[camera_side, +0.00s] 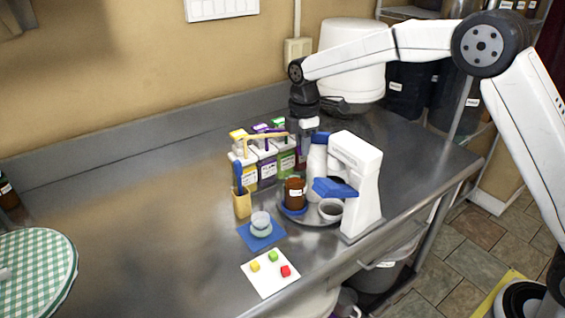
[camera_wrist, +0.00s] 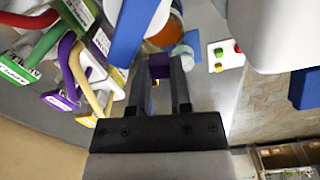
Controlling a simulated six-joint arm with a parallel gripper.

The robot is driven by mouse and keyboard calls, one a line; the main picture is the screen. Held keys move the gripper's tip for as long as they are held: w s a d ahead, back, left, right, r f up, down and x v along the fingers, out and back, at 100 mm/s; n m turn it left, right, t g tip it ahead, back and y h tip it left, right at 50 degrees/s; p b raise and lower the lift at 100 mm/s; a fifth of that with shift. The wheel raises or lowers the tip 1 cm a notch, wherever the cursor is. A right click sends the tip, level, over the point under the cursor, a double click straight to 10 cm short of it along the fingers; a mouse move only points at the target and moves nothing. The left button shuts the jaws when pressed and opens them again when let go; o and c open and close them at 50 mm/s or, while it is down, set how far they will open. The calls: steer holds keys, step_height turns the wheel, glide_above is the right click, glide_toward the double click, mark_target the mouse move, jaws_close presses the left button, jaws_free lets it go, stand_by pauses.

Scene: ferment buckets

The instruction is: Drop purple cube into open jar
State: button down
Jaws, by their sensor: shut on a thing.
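My gripper (camera_wrist: 161,78) is shut on the purple cube (camera_wrist: 159,66), which sits between the fingertips in the wrist view. In the side view my gripper (camera_side: 306,130) is behind the white appliance, its fingertips partly hidden. A brown jar (camera_side: 294,194) with a pale label stands on the metal tray near the appliance. In the wrist view a round jar mouth with an orange-brown inside (camera_wrist: 165,32) lies just beyond the cube, apparently this jar. A small clear container (camera_side: 260,222) stands on a blue mat (camera_side: 262,236).
A white appliance with blue parts (camera_side: 356,180) and a small bowl (camera_side: 331,209) stand close right of the jar. Labelled cartons with coloured handles (camera_side: 265,168) stand left of my gripper. A white card (camera_side: 270,284) holds yellow, green and red cubes. The counter's left is mostly clear.

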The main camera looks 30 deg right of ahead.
steer(key=shift+f, duration=0.35)
steer(key=shift+c, duration=2.3)
jaws_free()
steer(key=shift+r, duration=0.15)
steer(key=shift+r, duration=3.8)
